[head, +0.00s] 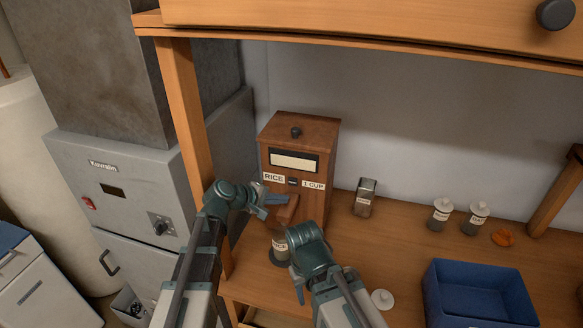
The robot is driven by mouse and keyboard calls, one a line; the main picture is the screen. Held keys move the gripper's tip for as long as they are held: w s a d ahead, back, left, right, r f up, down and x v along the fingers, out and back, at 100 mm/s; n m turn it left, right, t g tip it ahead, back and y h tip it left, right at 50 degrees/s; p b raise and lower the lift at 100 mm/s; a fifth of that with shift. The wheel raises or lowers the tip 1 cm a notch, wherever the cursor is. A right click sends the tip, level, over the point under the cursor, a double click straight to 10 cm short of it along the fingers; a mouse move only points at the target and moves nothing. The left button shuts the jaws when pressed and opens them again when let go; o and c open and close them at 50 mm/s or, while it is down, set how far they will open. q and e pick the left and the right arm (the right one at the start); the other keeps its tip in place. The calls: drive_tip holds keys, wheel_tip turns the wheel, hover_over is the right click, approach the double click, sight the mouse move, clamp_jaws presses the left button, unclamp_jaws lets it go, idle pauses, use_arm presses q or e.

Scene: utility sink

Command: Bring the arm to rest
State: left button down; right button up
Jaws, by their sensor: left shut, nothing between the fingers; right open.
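My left gripper (272,199) is shut and empty, just in front of the lower part of the wooden rice dispenser (322,160). I cannot tell whether it touches the dispenser. My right gripper (298,289) is lower, near the front of the wooden counter; it is open, and its fingers are partly hidden by its own wrist. A labelled jar (279,247) stands below the dispenser's spout, beside my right wrist, which hides part of it.
A blue bin (439,299) stands at the right front of the counter (393,235). A white lid (382,299) lies left of it. A small tin (365,198), two shakers (440,213) (476,217) and an orange item (503,238) stand behind. A wooden post (183,130) rises at left.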

use_arm(q)
drive_tip(key=s+a+f+m+g+y, duration=0.25)
drive_tip(key=s+a+f, duration=0.2)
drive_tip(key=s, duration=0.25)
drive_tip(key=s+a+f+m+g+y+b, duration=0.1)
drive_tip(key=s+a+f+m+g+y, duration=0.1)
drive_tip(key=s+a+f+m+y, duration=0.25)
drive_tip(key=s+a+f+m+g+y, duration=0.25)
drive_tip(key=s+a, duration=0.35)
drive_tip(key=s, duration=0.3)
drive_tip(key=s+d+f+m+b, duration=0.3)
drive_tip(key=s+d+f+b, duration=0.1)
drive_tip(key=d+f+b, duration=0.4)
drive_tip(key=d+y+b, duration=0.1)
drive_tip(key=d, duration=0.1)
drive_tip(key=shift+s+d+f, duration=0.3)
drive_tip(key=shift+s, duration=0.05)
